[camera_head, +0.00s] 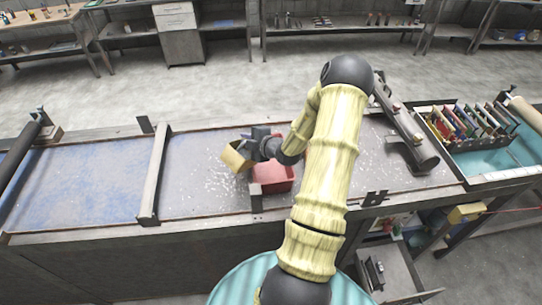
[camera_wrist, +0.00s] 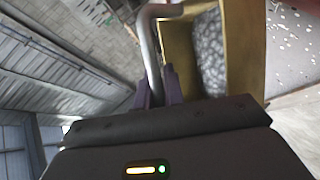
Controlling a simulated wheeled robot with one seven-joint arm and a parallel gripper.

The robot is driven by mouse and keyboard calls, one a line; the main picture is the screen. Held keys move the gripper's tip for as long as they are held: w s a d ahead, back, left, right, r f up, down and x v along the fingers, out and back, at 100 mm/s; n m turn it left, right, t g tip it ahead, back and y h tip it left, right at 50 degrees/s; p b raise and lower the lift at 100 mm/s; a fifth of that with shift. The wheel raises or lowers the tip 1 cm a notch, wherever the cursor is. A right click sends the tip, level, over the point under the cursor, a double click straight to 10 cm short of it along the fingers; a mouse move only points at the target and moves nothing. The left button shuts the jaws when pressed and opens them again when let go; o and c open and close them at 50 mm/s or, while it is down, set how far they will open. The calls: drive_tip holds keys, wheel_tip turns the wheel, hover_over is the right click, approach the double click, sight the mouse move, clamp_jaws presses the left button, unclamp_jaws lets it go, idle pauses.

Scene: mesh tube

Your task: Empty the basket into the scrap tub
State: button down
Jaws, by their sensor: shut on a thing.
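The yellow basket (camera_head: 235,159) is held up above the bench, just left of and partly over the near edge of the red tub (camera_head: 275,177), and looks tilted. My gripper (camera_head: 251,144) is shut on the basket's grey handle; in the wrist view the dark fingers (camera_wrist: 159,88) close around the bent handle bar (camera_wrist: 151,45). The wrist view shows the basket's yellow wall (camera_wrist: 247,50) and grey speckled scrap (camera_wrist: 209,52) still inside it. The red tub, which I take for the scrap tub, stands on the bench, partly hidden by my wrist; its inside is hard to make out.
White flecks (camera_head: 222,184) lie scattered on the bench around the tub. A raised wooden bar (camera_head: 155,178) crosses the bench at left, and a short post (camera_head: 256,197) stands before the tub. A rack of coloured panels (camera_head: 474,128) is at right. The blue-stained left bench is clear.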

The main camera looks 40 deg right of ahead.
drive_tip(key=shift+d, duration=0.1)
drive_tip(key=shift+s+d+r, duration=0.1)
drive_tip(key=shift+d+r, duration=0.05)
drive_tip(key=shift+d, duration=0.15)
drive_tip(key=shift+s+d+r+m+t+y+p, duration=0.15)
drive_tip(key=shift+d+r+m+t+y+p, duration=0.15)
drive_tip(key=shift+d+m+t+y+p, duration=0.35)
drive_tip(key=shift+f+m+b, duration=0.2)
drive_tip(key=shift+m+b, duration=0.2)
drive_tip(key=shift+m, duration=0.05)
drive_tip(key=shift+f, duration=0.1)
